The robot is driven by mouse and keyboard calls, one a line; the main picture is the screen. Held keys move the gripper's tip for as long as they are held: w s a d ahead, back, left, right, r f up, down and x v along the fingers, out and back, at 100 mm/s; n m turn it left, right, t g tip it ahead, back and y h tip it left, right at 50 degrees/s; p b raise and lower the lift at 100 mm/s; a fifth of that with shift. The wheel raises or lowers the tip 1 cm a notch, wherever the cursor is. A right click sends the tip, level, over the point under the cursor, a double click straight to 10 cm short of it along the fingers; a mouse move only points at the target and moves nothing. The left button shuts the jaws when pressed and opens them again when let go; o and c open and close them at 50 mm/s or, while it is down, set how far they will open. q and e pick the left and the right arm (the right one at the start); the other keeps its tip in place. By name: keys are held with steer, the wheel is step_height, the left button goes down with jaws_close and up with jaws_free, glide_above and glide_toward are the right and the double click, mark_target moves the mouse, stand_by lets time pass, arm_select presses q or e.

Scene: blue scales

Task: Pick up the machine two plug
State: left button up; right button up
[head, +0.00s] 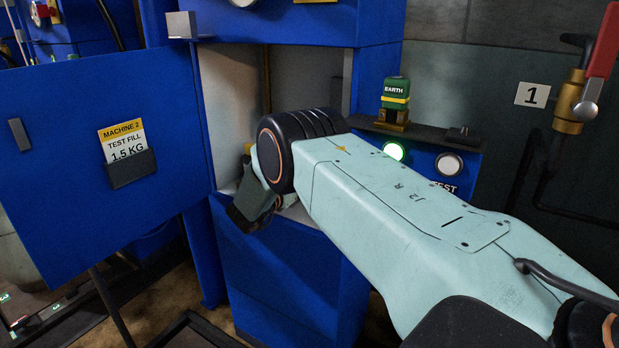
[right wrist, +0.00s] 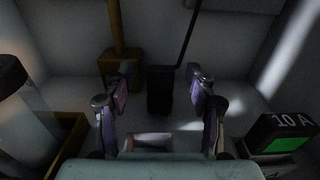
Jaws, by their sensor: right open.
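The machine 2 cabinet (head: 280,262) is blue, with its door (head: 75,150) swung open to the left and labelled "MACHINE 2 TEST FILL 1.5 KG". My right arm reaches into its opening, and the arm hides most of the inside and the fingers in the head view. In the right wrist view my right gripper (right wrist: 160,84) is open. A dark block with a black cable (right wrist: 160,104), which looks like the plug, stands between and slightly beyond the fingers, with space visible on both sides. Contact is not visible. My left gripper is not in view.
In the right wrist view, a brown post on a block (right wrist: 120,62) stands close behind the left finger. A black "10 A" box (right wrist: 285,135) is at right, an open brown box (right wrist: 65,140) at left. A green EARTH piece (head: 396,92) sits on the ledge outside.

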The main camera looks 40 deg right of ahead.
steer(key=shift+s+r, duration=0.1)
steer(key=shift+r, duration=0.1)
steer(key=shift+c, duration=0.2)
steer(key=shift+f, duration=0.15)
steer(key=c, duration=0.4)
steer(key=shift+a, duration=0.1)
steer(key=c, duration=0.5)
jaws_close()
